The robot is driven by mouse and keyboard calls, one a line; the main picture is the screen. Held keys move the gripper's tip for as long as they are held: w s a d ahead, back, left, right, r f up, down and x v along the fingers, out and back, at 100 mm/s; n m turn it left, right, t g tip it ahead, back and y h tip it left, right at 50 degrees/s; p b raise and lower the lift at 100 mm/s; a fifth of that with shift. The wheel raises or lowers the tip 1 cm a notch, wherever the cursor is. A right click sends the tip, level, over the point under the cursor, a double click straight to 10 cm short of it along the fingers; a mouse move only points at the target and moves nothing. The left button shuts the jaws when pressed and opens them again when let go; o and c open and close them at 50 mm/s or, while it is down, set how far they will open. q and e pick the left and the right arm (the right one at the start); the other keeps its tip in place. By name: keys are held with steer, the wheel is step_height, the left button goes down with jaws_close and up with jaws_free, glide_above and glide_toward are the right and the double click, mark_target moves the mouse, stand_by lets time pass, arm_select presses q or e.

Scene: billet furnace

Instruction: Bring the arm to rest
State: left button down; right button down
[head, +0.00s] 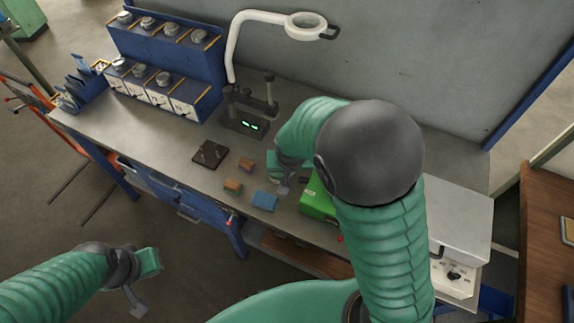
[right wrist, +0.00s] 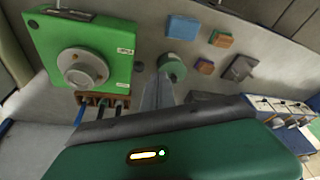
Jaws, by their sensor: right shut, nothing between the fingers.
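My right arm reaches over the workbench (head: 150,135) in the head view. Its gripper (head: 285,188) is shut and empty, above the bench between the blue block and the small blocks' right side. In the right wrist view the narrow fingers (right wrist: 158,92) show close together with nothing held. My left gripper (head: 136,300) hangs over the floor in front of the bench at the lower left. It looks empty, but its finger gap is too small to make out.
A green box (head: 318,203) with a round grey fitting (right wrist: 82,68) stands close to my right gripper. A blue block (head: 264,201), two brownish blocks (head: 233,187) (head: 246,164) and a dark plate (head: 210,154) lie nearby. A lamp magnifier (head: 233,50) stands behind; a grey-white unit (head: 465,225) is right.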

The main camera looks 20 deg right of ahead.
steer(key=s+f+n+b, duration=0.2)
steer(key=s+f+b, duration=0.1)
steer(key=s, duration=0.3)
steer(key=s+f+n+g+y+b, duration=0.1)
steer(key=s+f+n+b, duration=0.1)
steer(key=s+b, duration=0.4)
steer(key=shift+s+a+f, duration=0.35)
steer(key=shift+s+f, duration=0.3)
steer(key=shift+f, duration=0.1)
steer(key=shift+w, duration=0.1)
